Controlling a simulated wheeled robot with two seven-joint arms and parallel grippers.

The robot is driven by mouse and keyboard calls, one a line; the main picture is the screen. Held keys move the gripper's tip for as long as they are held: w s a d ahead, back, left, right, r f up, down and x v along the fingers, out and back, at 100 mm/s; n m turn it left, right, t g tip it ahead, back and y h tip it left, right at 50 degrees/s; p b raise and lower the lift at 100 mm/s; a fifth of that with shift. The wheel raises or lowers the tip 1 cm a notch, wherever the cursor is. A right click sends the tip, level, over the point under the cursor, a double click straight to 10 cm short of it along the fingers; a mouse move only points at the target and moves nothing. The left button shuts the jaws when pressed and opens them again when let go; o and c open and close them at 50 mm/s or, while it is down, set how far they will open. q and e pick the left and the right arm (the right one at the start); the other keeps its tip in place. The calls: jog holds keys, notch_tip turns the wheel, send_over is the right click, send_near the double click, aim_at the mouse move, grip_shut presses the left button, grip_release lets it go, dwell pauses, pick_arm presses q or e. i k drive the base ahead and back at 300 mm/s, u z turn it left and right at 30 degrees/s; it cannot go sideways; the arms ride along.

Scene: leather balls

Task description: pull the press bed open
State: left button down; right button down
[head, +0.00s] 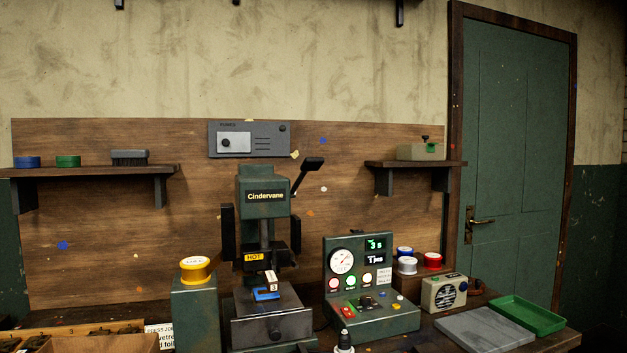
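The green press (263,185), labelled "Cindervane", stands on the bench left of centre. Its lever (308,175) points up to the right, and a yellow "HOT" label sits on its dark head. The press bed (250,332) is the dark block at its foot, with a small round knob (275,335) on its front face. A blue piece (266,294) with a small pale block lies on top of the bed, below the head. Neither of my grippers is in view.
A green post with a yellow cap (196,269) stands close left of the bed. A control box (372,303) with gauge and lit displays stands close right. A grey tray (484,329) and a green tray (526,314) lie at the right. A wooden box (115,344) is at the lower left.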

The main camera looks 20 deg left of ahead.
aim_at(253, 324)
jog(key=u, duration=0.8)
jog(key=k, duration=0.15)
jog(key=u, duration=0.45)
